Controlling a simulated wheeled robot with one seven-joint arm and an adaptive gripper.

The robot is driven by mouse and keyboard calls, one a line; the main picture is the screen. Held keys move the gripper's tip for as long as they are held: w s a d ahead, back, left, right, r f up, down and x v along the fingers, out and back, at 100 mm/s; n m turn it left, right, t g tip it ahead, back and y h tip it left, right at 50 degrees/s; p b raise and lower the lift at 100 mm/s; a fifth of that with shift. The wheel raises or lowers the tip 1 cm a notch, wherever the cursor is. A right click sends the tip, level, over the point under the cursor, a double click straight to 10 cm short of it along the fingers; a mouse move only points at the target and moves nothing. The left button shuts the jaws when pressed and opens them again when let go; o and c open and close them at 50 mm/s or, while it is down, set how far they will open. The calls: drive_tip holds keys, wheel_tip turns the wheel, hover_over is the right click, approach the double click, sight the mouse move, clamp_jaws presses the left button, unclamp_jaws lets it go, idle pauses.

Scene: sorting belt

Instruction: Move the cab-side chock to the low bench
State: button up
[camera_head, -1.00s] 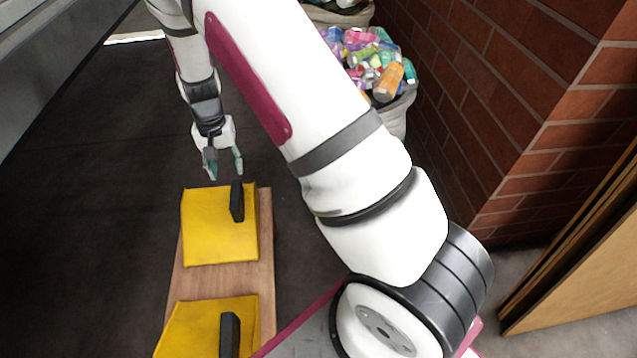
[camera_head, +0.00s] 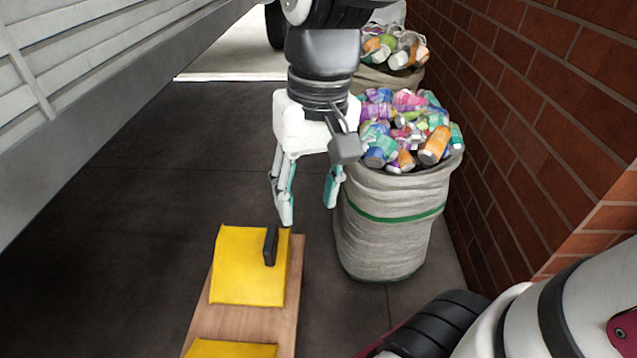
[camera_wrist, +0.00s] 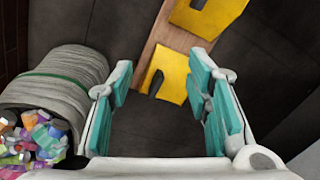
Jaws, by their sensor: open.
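A yellow chock (camera_head: 245,275) with a black handle (camera_head: 270,245) lies on the far end of a wooden board (camera_head: 285,325). It also shows in the wrist view (camera_wrist: 172,68), between and beyond my fingers. A second yellow chock (camera_head: 232,350) lies nearer on the board, cut off by the lower edge; it also shows in the wrist view (camera_wrist: 208,18). My gripper (camera_head: 309,203) is open and empty, pointing down above and beyond the far chock, apart from it. I cannot tell whether the board is the low bench.
A grey sack (camera_head: 390,225) of crushed cans stands right of my gripper, with another sack (camera_head: 385,78) behind it. A brick wall (camera_head: 530,130) runs along the right. A grey panelled side (camera_head: 90,80) borders the left. The dark floor (camera_head: 130,240) left of the board is clear.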

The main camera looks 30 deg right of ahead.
drive_tip(key=s+d+n+h, duration=0.1)
drive_tip(key=s, duration=1.3)
drive_tip(key=shift+s+d+r+n, duration=0.15)
drive_tip(key=shift+d+r+n, duration=0.05)
drive_tip(key=shift+n, duration=0.2)
wheel_tip(320, 180, up, 29)
drive_tip(key=t+p, duration=0.4)
drive_tip(key=p, duration=2.3)
drive_tip(key=shift+d, duration=0.25)
drive_tip(key=shift+f, duration=0.1)
